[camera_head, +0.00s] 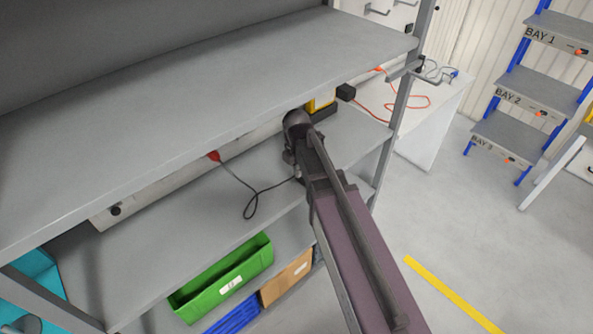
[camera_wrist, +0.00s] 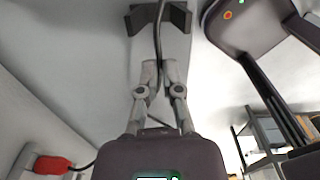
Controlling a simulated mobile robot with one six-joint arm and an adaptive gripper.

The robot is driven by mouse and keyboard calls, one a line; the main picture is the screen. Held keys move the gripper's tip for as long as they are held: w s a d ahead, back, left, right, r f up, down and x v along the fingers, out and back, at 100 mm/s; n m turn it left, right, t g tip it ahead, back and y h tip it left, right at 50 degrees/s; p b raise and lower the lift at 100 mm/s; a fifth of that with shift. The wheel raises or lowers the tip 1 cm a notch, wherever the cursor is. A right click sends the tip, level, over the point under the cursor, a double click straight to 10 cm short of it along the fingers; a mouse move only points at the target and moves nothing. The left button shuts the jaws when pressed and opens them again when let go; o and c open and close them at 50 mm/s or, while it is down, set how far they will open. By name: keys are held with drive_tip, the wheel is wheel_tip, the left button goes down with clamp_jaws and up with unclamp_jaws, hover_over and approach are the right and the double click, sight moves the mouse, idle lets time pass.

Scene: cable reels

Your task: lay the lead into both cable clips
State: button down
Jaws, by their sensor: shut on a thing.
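My gripper (camera_wrist: 161,66) is shut on the dark lead in the wrist view. The lead (camera_wrist: 156,35) runs up from the fingertips across a dark, V-shaped cable clip (camera_wrist: 177,17) on a pale surface. It lies between the clip's two arms; I cannot tell whether it is seated. The lead's red plug (camera_wrist: 52,165) shows at lower left. In the head view the lead (camera_head: 250,205) sags in a loop from the red plug (camera_head: 214,156) toward my gripper, which my arm hides. A second clip is not clearly visible.
My arm reaches between the upper shelf (camera_head: 200,85) and the lower shelf (camera_head: 180,225). A grey rack post (camera_head: 394,125) stands close at right. A yellow-and-black object (camera_head: 322,104) is behind my wrist. A green bin (camera_head: 225,280) sits below.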

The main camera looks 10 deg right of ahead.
sight(297, 186)
drive_tip(key=shift+f+b, duration=2.25)
drive_tip(key=shift+c, duration=0.7)
unclamp_jaws()
drive_tip(key=shift+r, duration=0.1)
wheel_tip(297, 186, up, 8)
drive_tip(key=p, duration=0.8)
